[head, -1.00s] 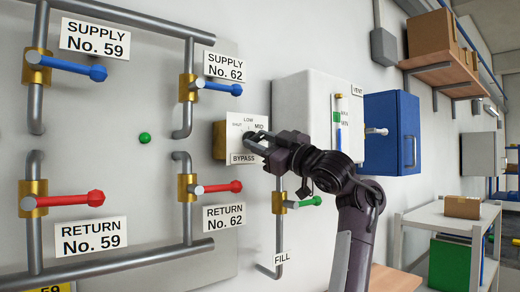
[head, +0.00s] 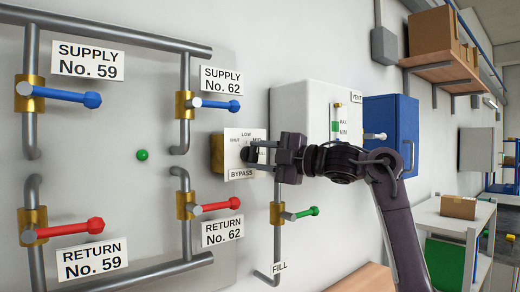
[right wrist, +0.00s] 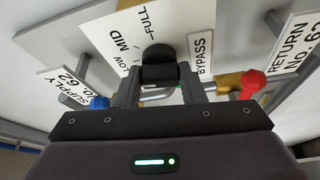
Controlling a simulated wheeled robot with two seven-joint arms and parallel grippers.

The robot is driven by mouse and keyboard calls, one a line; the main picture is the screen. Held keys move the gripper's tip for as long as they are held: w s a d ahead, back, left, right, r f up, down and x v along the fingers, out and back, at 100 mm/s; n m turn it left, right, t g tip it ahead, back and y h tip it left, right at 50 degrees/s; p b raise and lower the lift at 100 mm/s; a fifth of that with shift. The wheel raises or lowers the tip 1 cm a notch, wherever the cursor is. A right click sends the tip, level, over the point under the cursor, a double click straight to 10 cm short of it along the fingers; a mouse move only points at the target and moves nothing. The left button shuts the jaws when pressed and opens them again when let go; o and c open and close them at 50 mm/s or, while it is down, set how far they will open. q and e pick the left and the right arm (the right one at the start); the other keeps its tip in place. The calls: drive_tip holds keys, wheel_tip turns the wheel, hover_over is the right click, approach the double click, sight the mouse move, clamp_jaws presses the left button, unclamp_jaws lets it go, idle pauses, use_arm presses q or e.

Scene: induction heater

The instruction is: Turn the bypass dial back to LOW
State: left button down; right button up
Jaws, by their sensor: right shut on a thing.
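The bypass dial is a black knob (head: 247,154) on a white plate (head: 240,139) marked SHUT, LOW, MID and more, with a BYPASS label below. The plate is fixed to a brass block on the wall. My right gripper (head: 258,154) reaches the dial from the right and is shut on it. In the right wrist view the black dial (right wrist: 158,62) sits between the two fingers, with LOW, MID and FULL readable on the plate. I cannot tell which mark the dial points to. My left gripper is not in view.
Close left of the dial is the blue SUPPLY No. 62 handle (head: 220,105) and the red RETURN No. 62 handle (head: 220,205). Below is the green FILL handle (head: 302,213). A white box (head: 300,105) and a blue cabinet (head: 390,130) stand behind my right arm.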

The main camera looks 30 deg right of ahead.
drive_tip(key=shift+f+n+g, duration=0.1)
drive_tip(key=shift+n+g, duration=0.3)
drive_tip(key=shift+n, duration=0.5)
drive_tip(key=shift+f+h, duration=0.1)
drive_tip(key=shift+h, duration=0.2)
drive_tip(key=o, duration=1)
drive_tip(key=shift+a, duration=0.1)
drive_tip(key=shift+r, duration=0.2)
drive_tip(key=b+v, duration=0.3)
drive_tip(key=v, duration=0.4)
drive_tip(key=shift+s+f, duration=0.1)
drive_tip(key=shift+s, duration=0.25)
